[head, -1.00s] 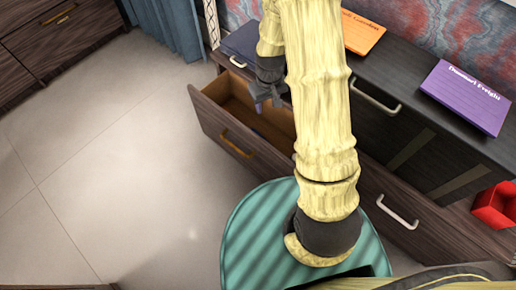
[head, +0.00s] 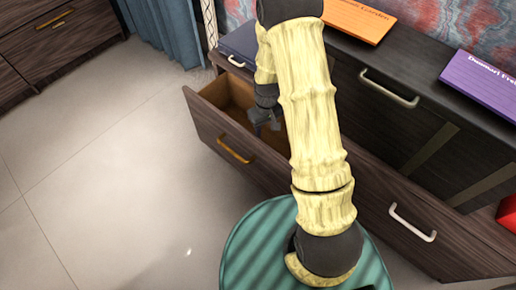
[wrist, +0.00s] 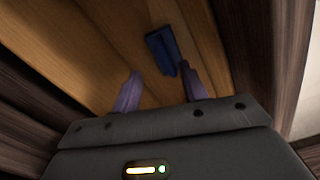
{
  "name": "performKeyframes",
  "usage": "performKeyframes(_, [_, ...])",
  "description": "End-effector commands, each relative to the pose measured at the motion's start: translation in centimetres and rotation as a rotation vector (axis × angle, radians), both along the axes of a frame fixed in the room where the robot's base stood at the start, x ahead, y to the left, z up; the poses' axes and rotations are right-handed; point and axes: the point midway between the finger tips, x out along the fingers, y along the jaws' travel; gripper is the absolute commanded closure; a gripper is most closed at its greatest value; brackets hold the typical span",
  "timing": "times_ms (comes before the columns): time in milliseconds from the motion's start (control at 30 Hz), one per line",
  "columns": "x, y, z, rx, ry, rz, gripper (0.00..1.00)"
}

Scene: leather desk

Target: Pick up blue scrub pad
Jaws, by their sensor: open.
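The blue scrub pad (wrist: 160,48) lies on the wooden floor of the open drawer (head: 225,136), seen in the wrist view just beyond my gripper's fingertips. My gripper (wrist: 158,90) is open, its two purple fingers apart with nothing between them. The pad is ahead of the gap, nearer the right finger, and its near end comes close to that fingertip; I cannot tell if they touch. In the head view my gripper (head: 265,122) hangs down into the drawer opening. The pad does not show there, hidden by the drawer and my arm.
Dark drawer walls stand close on both sides in the wrist view. Above the drawer, the cabinet top holds an orange book (head: 357,20), a purple book (head: 482,84) and a dark blue item (head: 240,45). A red container (head: 508,215) is at the right edge. The floor at left is clear.

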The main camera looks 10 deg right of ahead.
Motion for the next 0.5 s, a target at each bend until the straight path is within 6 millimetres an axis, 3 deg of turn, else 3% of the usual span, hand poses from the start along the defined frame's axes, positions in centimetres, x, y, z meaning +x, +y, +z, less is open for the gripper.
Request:
performKeyframes(33, [-0.1,0.0,-1.5,0.0,0.002,0.0,0.57])
performKeyframes(300, [-0.1,0.0,-6.4,0.0,0.002,-0.001,0.57])
performKeyframes(500, [0.0,0.0,-8.8,0.001,0.001,-0.001,0.57])
